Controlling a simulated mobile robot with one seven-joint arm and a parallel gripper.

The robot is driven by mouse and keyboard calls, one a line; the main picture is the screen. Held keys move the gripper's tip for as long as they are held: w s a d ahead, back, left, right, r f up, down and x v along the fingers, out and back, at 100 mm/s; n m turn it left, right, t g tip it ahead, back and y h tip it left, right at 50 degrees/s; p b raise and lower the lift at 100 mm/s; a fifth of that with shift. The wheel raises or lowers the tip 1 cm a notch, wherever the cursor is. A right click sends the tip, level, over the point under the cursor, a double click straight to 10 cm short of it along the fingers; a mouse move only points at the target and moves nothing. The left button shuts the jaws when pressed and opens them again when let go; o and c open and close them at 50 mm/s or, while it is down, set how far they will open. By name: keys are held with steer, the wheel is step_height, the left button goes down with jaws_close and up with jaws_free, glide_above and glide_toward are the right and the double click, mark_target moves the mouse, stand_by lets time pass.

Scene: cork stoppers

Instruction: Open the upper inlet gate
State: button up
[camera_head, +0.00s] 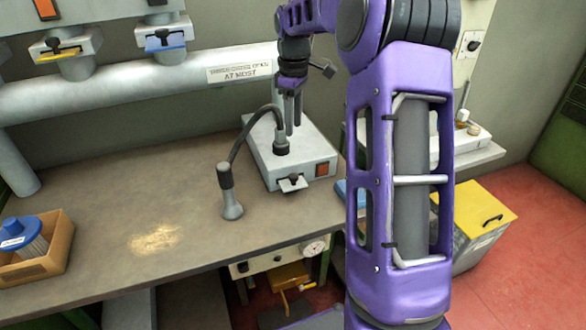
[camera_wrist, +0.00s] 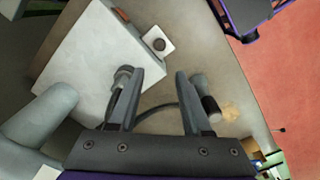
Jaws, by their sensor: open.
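A gate with a yellow slide (camera_head: 58,53) and a gate with a blue slide (camera_head: 166,43) sit on stubs above the thick grey pipe (camera_head: 130,88) at the upper left of the head view. I cannot tell which is the upper inlet gate. My gripper (camera_head: 293,128) points down over the pale box on the bench, right of both gates and apart from them. In the wrist view, my gripper (camera_wrist: 160,72) has its two fingers spread with nothing held between them. A black hose passes behind the fingers there.
The pale box (camera_head: 262,160) has a red switch and a small front plate (camera_head: 292,183); a black hose (camera_head: 243,135) curves from it to a grey nozzle (camera_head: 230,205). A label (camera_head: 240,72) marks the pipe. A crate (camera_head: 40,262) stands left. The bench's middle (camera_head: 120,190) is clear.

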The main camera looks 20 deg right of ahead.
mark_target(294, 175)
step_height(294, 175, down, 16)
steer(key=shift+f+b, duration=0.1)
steer(key=shift+b, duration=0.6)
jaws_close()
stand_by(1.0)
